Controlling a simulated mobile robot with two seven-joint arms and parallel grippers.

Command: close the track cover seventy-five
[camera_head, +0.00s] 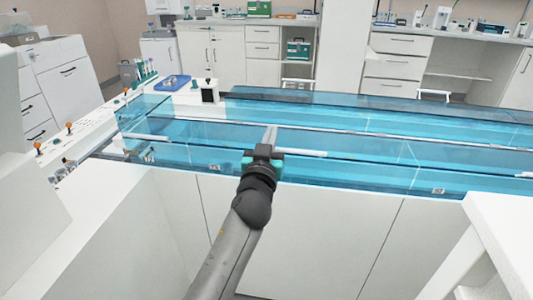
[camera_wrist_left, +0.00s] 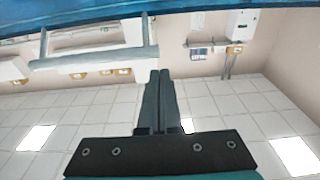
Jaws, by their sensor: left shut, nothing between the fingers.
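The track cover is a long, see-through blue panel (camera_head: 350,140) over the track, running across the head view to the right. Which section is number seventy-five I cannot tell, as the small labels on the front are too small to read. My left gripper (camera_head: 270,133) is at the front edge of the cover, its fingers pointing away from me and overlapping the blue panel; whether they touch it I cannot tell. In the left wrist view the two fingers (camera_wrist_left: 160,78) are together and empty. A blue strip (camera_wrist_left: 120,18) crosses the top of that view. My right gripper is not in view.
A white bench end with orange-topped knobs (camera_head: 68,126) lies at the left. A blue tray (camera_head: 172,82) and a small black box (camera_head: 209,92) stand behind it. White cabinets (camera_head: 300,230) front the track. A white table corner (camera_head: 500,225) is at the right.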

